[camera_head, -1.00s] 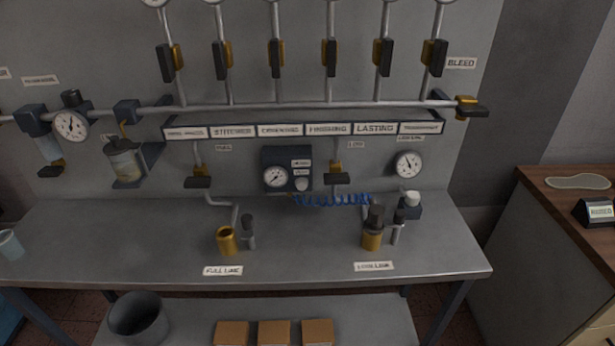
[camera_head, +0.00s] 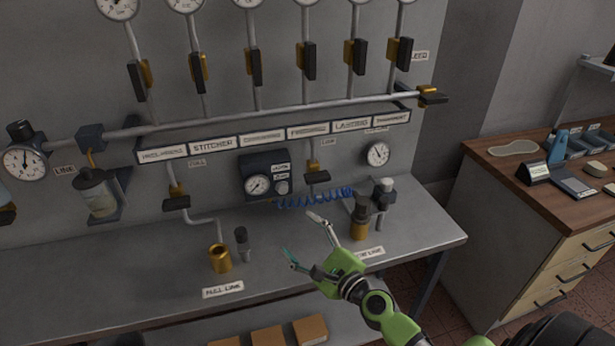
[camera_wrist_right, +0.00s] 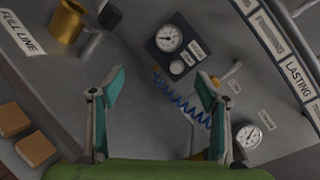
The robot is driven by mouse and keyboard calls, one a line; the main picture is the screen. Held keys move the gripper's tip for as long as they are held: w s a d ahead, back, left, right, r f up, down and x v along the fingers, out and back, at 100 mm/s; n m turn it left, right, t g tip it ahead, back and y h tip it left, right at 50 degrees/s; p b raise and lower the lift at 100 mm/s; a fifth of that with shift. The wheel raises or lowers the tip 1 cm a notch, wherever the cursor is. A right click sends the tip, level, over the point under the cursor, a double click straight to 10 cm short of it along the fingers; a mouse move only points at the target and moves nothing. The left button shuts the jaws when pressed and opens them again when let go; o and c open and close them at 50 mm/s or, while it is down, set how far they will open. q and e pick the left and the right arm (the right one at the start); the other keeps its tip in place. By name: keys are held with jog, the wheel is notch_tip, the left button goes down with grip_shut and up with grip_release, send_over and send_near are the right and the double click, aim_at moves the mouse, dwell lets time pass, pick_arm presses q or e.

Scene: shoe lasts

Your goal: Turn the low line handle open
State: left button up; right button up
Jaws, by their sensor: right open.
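The low line valve has a yellow body (camera_head: 313,166) with a dark handle (camera_head: 316,177) lying crosswise to its pipe, beside a small label (camera_head: 328,142). It is on the wall right of the centre gauge box. My right gripper (camera_head: 303,236) is open and empty, over the bench, in front of and below the handle and apart from it. In the right wrist view the open fingers (camera_wrist_right: 161,88) have the blue coiled hose between and beyond them. The yellow valve body (camera_wrist_right: 232,70) shows right of the right finger there; its handle is hard to make out. My left gripper is not in view.
A gauge box (camera_head: 265,175) is on the wall, with a blue coiled hose (camera_head: 315,199) beside it. A yellow-based fitting (camera_head: 359,228) stands close right of my gripper.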

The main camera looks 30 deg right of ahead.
aim_at(319, 180)
jog(key=w+d+r+m+h, duration=0.25)
jog(key=d+m+h, duration=0.35)
jog(key=d+m, duration=0.55)
jog(key=shift+m, duration=0.45)
jog(key=b+x, duration=0.3)
jog(key=x, duration=1.1)
jog(key=shift+w, duration=0.1)
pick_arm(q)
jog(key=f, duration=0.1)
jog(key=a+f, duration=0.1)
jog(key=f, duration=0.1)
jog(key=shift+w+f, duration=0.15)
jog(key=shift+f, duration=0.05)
pick_arm(e)
jog(key=c, duration=1.1)
